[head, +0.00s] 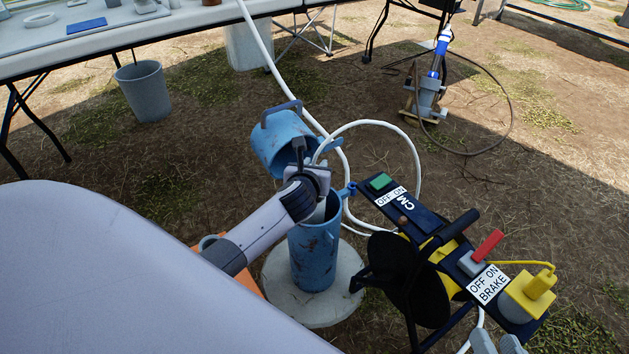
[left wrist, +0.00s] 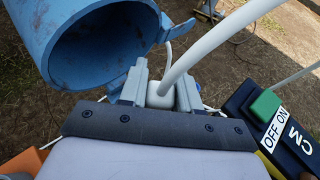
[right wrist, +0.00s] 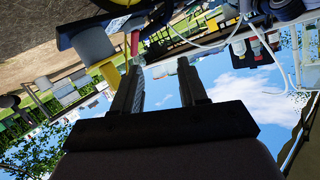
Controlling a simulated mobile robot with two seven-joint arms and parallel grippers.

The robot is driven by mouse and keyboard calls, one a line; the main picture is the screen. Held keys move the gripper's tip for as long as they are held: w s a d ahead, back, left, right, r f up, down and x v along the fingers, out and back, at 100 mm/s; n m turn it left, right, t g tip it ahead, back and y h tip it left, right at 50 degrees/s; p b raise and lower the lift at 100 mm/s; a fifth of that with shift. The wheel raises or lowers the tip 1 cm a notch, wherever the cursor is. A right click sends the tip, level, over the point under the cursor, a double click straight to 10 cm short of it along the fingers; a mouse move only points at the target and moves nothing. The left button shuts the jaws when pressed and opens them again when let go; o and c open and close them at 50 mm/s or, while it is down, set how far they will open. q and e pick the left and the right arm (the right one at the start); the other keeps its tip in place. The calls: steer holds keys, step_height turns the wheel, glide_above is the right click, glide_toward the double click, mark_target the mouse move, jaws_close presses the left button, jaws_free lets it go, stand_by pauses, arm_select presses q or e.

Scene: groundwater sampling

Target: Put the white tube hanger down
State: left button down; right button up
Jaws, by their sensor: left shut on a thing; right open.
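In the left wrist view my left gripper (left wrist: 160,92) is shut on the white tube hanger (left wrist: 160,99), a small white block with a thick white tube (left wrist: 190,55) rising from it. In the head view my left gripper (head: 318,165) is over the top of the upright blue well casing (head: 315,262), and the hanger is mostly hidden by it. The casing's blue cap (head: 275,150) is swung open behind the gripper; its hollow inside (left wrist: 105,45) faces the left wrist camera. My right gripper (head: 497,344) is at the bottom right of the head view; its wrist view shows its fingers (right wrist: 160,85) apart and empty.
A cable reel (head: 400,265) with switch panels stands right of the casing. The casing stands on a round concrete pad (head: 335,295). The white tube (head: 290,85) runs up toward the table (head: 160,28). A grey bucket (head: 144,92) stands at the far left.

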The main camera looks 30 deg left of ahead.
arm_select(q)
step_height(320, 180, down, 3)
steer(key=shift+r+b, duration=0.1)
steer(key=shift+b, duration=0.45)
arm_select(e)
steer(key=shift+s+d+t, duration=0.1)
steer(key=shift+d+t, duration=0.2)
steer(key=shift+d, duration=0.3)
arm_select(q)
steer(key=shift+f, duration=0.2)
steer(key=c, duration=0.8)
jaws_free()
arm_select(e)
steer(key=shift+n, duration=0.3)
